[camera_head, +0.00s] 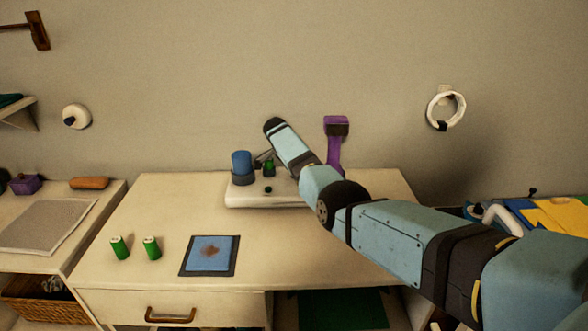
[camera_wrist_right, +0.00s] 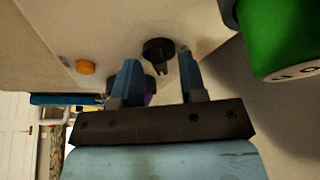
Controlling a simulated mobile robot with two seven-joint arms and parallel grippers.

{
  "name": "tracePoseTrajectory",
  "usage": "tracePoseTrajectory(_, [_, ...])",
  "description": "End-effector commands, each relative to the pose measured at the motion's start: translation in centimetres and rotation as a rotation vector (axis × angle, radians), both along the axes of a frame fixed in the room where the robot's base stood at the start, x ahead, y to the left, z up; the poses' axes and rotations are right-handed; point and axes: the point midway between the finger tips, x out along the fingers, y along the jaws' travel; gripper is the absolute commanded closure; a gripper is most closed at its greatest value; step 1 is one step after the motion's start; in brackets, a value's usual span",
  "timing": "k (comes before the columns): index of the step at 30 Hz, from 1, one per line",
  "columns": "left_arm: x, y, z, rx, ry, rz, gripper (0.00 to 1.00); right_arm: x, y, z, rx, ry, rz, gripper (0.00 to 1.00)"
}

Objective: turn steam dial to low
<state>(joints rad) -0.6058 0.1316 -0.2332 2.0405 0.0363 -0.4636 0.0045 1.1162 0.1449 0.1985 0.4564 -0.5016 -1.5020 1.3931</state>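The black dial (camera_wrist_right: 158,50) with a narrow pointer tab shows on a pale panel in the right wrist view. My right gripper (camera_wrist_right: 157,64) is open, with one finger on either side of the dial's tab; I cannot tell whether either finger touches it. Dial markings are not readable. In the head view the pale steam unit (camera_head: 262,200) sits at the back of the table, and my right arm reaches over it from the right. The right fingertips are hard to make out there. My left gripper is not in view.
An orange button (camera_wrist_right: 85,67) is beside the dial, and a green cylinder (camera_wrist_right: 280,40) is close to the right finger. A blue cylinder (camera_head: 242,165) stands on the unit's left. A purple object (camera_head: 334,145) rises behind.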

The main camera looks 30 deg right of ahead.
Motion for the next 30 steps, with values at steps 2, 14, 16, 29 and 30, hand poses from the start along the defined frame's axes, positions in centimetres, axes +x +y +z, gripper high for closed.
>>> tracePoseTrajectory(2, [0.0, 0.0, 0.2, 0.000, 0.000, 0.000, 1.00, 0.1, 0.3, 0.7, 0.000, -0.001, 0.000, 0.62])
tracePoseTrajectory(14, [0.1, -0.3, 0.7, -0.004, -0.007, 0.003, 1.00, 0.2, 3.5, 8.5, 0.000, -0.004, 0.001, 0.62])
tracePoseTrajectory(16, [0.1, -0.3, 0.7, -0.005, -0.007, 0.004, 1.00, 0.2, 4.1, 9.7, 0.000, -0.002, 0.002, 0.62])
tracePoseTrajectory(29, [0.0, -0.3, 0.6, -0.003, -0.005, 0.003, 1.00, 0.1, 5.2, 12.6, 0.000, 0.000, 0.000, 0.62])
tracePoseTrajectory(30, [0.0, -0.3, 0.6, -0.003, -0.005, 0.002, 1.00, 0.1, 5.2, 12.6, 0.000, 0.000, 0.000, 0.62])
